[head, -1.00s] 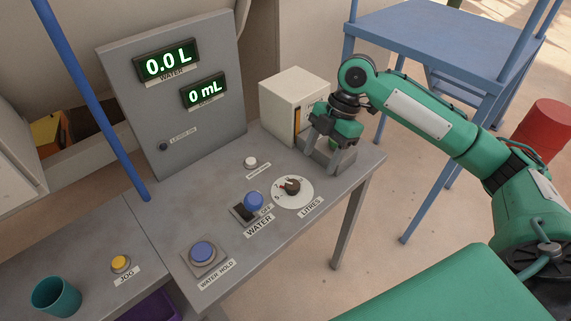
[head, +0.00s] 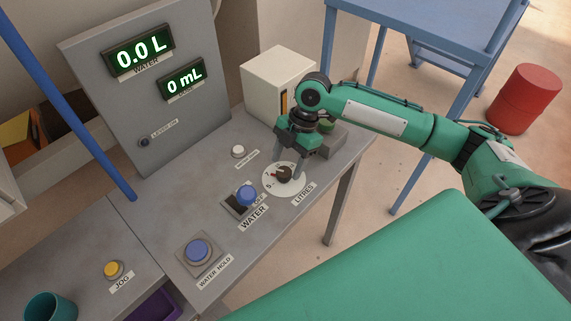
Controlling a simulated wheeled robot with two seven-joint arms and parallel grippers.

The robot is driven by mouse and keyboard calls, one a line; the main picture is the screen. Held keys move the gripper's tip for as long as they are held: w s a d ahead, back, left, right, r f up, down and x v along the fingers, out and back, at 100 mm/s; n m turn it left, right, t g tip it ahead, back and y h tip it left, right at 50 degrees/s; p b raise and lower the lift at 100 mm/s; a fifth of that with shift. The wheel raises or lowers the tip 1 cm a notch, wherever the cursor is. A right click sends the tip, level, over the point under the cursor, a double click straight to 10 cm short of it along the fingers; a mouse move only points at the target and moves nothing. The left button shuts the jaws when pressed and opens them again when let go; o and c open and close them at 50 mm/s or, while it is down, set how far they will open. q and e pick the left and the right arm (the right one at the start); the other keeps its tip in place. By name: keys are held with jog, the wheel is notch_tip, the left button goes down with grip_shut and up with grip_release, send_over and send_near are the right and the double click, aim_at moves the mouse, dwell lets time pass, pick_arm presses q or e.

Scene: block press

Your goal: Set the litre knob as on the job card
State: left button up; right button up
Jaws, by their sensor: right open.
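The litre knob (head: 284,174) is a dark round knob with a red pointer mark, on a white dial (head: 279,186) above the LITRES label (head: 304,194). The pointer is toward the dial's left side; the dial figures are too small to read surely. My right gripper (head: 290,165) is open, pointing down at the knob, with its fingers at the knob's far side; I cannot tell whether they touch it. The water display (head: 139,51) reads 0.0 L, and the lower display (head: 182,78) reads 0 mL. My left gripper is not in view. I see no job card.
A white button (head: 238,151), the blue WATER HOLD button (head: 197,250) and the yellow JOG button (head: 113,269) are on the bench. A white box (head: 272,85) stands behind my gripper.

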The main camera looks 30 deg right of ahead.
jog(key=shift+x, duration=0.8)
jog(key=shift+f, duration=0.2)
